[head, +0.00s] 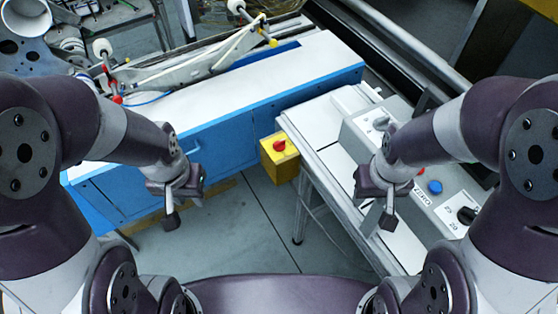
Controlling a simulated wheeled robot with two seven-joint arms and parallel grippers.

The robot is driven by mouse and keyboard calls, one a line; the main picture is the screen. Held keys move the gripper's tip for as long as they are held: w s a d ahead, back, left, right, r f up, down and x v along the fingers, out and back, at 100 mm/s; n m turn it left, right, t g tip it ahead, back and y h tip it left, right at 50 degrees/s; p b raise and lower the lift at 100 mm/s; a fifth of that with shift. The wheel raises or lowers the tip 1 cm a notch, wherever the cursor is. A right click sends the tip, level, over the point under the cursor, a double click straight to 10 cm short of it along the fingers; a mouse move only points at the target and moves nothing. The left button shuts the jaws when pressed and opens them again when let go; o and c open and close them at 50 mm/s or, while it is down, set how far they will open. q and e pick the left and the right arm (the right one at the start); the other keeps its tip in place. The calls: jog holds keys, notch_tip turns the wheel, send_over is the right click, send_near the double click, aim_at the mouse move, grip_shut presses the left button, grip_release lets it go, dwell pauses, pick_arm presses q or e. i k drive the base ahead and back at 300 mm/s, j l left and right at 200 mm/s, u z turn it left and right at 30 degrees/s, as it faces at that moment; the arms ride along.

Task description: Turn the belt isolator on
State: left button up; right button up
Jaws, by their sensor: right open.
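A yellow box (281,165) with a red rotary knob (279,146) on its top face stands between the blue cabinet and the white bench; it looks like an isolator switch. The knob's exact setting is too small to read. My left gripper (172,218) hangs in front of the blue cabinet, left of the yellow box and apart from it. Its fingers are seen edge-on, so its opening cannot be told. My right gripper (379,219) is open over the white bench, right of the yellow box, touching no switch that I can see.
A grey control box on the right carries a grey switch (380,124), a blue button (435,187) and a black knob (466,215). The blue cabinet (215,143) with a white top runs across the back. The white bench (330,160) is at right. Open floor (240,240) lies between my arms.

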aim_at(280, 145)
jog(key=i+j+z, duration=0.8)
jog(key=j, duration=0.25)
jog(key=k, duration=0.1)
